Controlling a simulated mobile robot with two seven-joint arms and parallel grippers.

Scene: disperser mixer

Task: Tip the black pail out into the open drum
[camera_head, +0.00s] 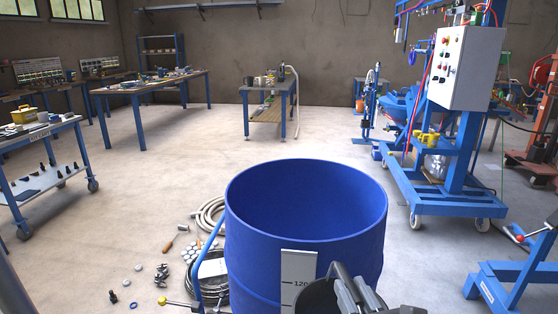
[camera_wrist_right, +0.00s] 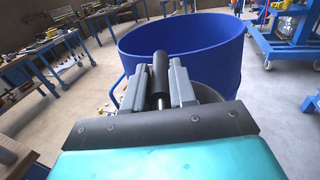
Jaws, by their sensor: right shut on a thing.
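The open blue drum (camera_head: 305,215) stands upright in the middle of the head view, and its inside looks empty as far as I can see. The black pail (camera_head: 318,296) is at the bottom of the head view, in front of the drum's near side and partly cut off by the frame. My right gripper (camera_head: 354,290) is shut on the pail's handle at its rim. In the right wrist view the dark handle (camera_wrist_right: 160,72) sits between the two fingers, with the blue drum (camera_wrist_right: 200,38) just beyond. My left gripper is not in view.
A white scale plate (camera_head: 298,268) stands at the drum's near side. Coiled hoses (camera_head: 210,218) and small loose parts (camera_head: 160,272) lie on the floor left of the drum. A blue wheeled machine frame (camera_head: 445,195) stands to the right. The floor behind the drum is clear.

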